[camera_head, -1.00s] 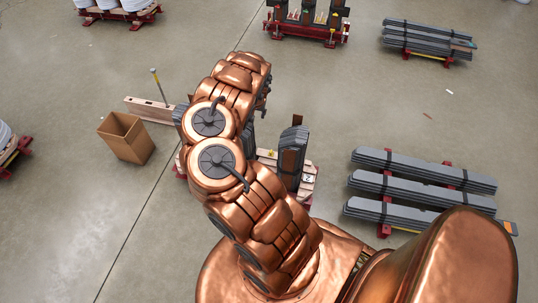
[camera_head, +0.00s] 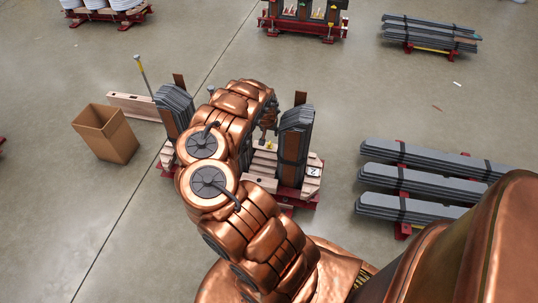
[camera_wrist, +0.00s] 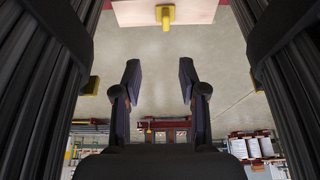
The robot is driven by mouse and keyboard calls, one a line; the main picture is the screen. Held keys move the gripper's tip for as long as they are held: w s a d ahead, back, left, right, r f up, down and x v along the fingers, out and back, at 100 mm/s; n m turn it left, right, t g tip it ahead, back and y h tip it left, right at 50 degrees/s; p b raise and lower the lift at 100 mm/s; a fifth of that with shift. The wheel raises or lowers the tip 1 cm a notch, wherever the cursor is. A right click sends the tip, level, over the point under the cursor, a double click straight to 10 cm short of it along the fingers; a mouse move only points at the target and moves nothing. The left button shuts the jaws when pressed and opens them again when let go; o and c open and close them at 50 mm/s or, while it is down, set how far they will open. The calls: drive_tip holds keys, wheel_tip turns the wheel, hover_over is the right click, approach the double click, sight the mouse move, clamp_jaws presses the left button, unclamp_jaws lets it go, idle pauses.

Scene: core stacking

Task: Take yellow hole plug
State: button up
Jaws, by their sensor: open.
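In the wrist view a yellow hole plug (camera_wrist: 166,17) stands out from a pale wooden beam (camera_wrist: 205,12) at the top of the picture. My gripper (camera_wrist: 160,82) is open, with both fingers apart and nothing between them. The plug lies beyond the fingertips, roughly in line with the gap, and is not touched. A second yellow piece (camera_wrist: 91,86) shows at the left, by a dark stack. In the head view small yellow spots show by the core stand, one on the beam (camera_head: 269,145) right of my arm. My arm hides much of the stand there.
Dark core stacks (camera_head: 295,140) rise on both sides of my arm from the red-based stand. An open cardboard box (camera_head: 106,133) and a long-handled hammer (camera_head: 146,77) are at the left. Grey sheet stacks (camera_head: 420,180) lie at the right. Floor between is clear.

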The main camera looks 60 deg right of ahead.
sight(269, 144)
drive_tip(key=b+x, duration=0.2)
drive_tip(key=x, duration=0.1)
drive_tip(key=a+b+x, duration=0.1)
drive_tip(key=b+x, duration=0.1)
drive_tip(key=x, duration=0.1)
drive_tip(key=a+b+x, duration=0.1)
drive_tip(key=b+x, duration=0.1)
drive_tip(key=x, duration=0.1)
drive_tip(key=shift+w+f, duration=0.15)
drive_tip(key=shift+f, duration=0.5)
drive_tip(key=shift+b+x, duration=0.3)
drive_tip(key=shift+x, duration=0.45)
drive_tip(key=shift+w+d+r, duration=0.1)
clamp_jaws()
